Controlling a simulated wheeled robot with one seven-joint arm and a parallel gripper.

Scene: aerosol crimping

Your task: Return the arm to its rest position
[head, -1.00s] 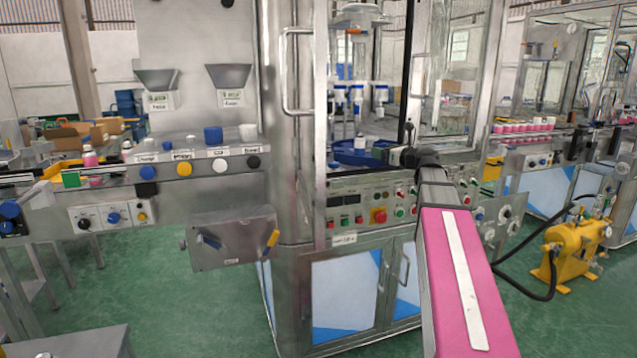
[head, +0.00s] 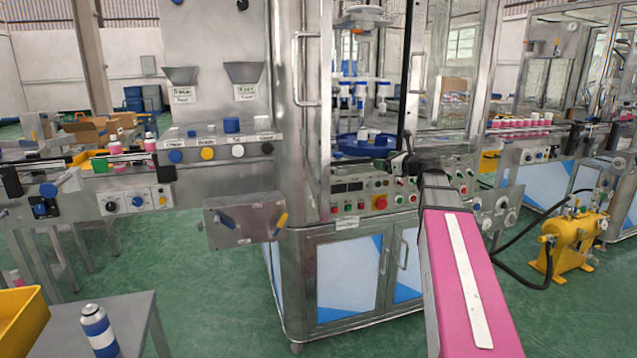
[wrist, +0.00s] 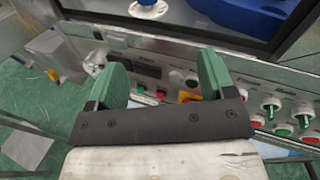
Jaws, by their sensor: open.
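My arm reaches forward from the lower right of the head view, with my gripper (head: 400,163) in front of the control panel of the crimping machine (head: 347,225). In the wrist view my gripper (wrist: 163,85) shows two green fingers standing wide apart with nothing between them. Behind the fingers is the panel (wrist: 185,55) with red and green buttons and a yellow-based red knob. The gap between fingertips and panel cannot be judged exactly.
A small table (head: 135,310) at the lower left holds a blue and white can (head: 99,330) and a yellow bin (head: 20,318). A yellow pump (head: 572,243) with a black hose stands at the right. Green floor (head: 210,285) is clear between table and machine.

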